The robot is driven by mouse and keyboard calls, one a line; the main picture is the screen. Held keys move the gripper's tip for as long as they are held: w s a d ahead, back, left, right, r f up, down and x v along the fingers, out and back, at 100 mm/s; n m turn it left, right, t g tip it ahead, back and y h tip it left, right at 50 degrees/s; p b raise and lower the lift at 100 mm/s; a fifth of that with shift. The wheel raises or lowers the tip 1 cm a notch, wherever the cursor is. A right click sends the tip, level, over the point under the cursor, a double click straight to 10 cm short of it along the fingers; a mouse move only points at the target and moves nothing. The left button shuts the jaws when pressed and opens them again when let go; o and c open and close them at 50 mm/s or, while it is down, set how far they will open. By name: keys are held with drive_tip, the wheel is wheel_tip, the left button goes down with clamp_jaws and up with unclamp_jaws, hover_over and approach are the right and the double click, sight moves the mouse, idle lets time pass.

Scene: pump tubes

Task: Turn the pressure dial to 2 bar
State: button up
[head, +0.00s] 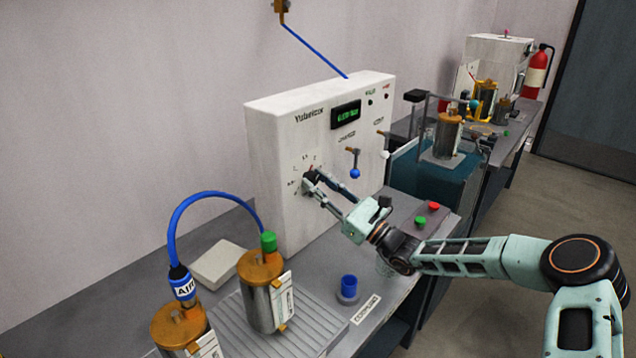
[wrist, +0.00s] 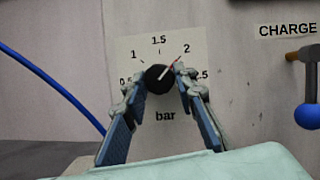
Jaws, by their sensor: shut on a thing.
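The pressure dial (wrist: 157,80) is a black knob on a pale scale plate (wrist: 135,48) marked from 0.5 to 2.5 and "bar". Its thin red and white pointer slants up and right, close to the direction of the 2 mark. My gripper (wrist: 161,79) has one finger on each side of the knob and is shut on it. In the head view my gripper (head: 309,182) reaches the front of the white machine (head: 277,128) at the dial, and its fingers hide most of the knob.
A blue-ball lever (head: 354,172), labelled CHARGE in the wrist view, sits just right of the dial. A white-ball lever (head: 384,153) is farther right. Red (head: 434,206) and green (head: 420,221) buttons lie right.

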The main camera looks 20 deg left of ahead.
drive_tip(key=o, duration=1.2)
drive_tip(key=shift+c, duration=0.2)
drive_tip(key=v, duration=0.7)
drive_tip(key=shift+d, duration=0.25)
drive_tip(key=shift+s+f, duration=0.1)
